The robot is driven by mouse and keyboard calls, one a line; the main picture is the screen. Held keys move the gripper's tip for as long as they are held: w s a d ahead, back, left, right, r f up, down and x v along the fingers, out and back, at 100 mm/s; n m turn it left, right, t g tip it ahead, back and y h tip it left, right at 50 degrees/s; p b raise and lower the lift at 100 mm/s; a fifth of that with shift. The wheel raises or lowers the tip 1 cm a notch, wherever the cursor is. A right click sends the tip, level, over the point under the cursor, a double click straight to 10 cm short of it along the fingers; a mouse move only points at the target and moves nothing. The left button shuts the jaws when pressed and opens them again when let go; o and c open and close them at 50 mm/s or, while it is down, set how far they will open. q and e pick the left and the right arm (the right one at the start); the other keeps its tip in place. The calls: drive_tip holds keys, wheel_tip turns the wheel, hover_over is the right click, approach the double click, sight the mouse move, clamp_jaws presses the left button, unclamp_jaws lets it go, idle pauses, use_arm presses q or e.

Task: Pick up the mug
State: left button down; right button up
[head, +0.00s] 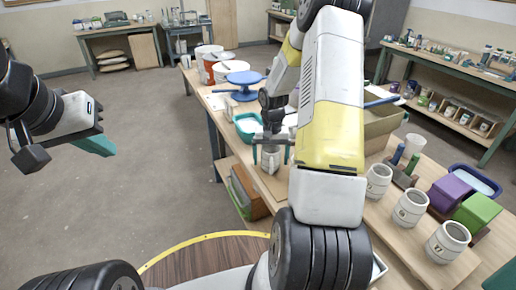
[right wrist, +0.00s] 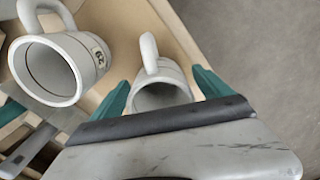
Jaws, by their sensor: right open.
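A pale grey mug (head: 270,159) stands near the left edge of the wooden worktable (head: 398,238). My right gripper (head: 271,151) is over it, open, with its teal fingers on either side. In the right wrist view the mug (right wrist: 160,92) lies between the spread fingers of the gripper (right wrist: 162,92), its handle pointing away from my palm. I cannot tell whether the fingers touch it. A second mug (right wrist: 62,68) with a number label is left of it there. My left gripper (head: 94,144) is off to the left above the floor, away from the table; its finger gap is not clear.
More mugs (head: 410,207) stand on the table's right part, near a purple box (head: 450,191) and a green box (head: 476,212). A teal tub (head: 247,125) and a blue turntable (head: 245,82) are farther back. Floor (head: 150,165) on the left is clear.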

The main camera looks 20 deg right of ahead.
drive_tip(key=c, duration=1.8)
drive_tip(key=shift+r, duration=0.15)
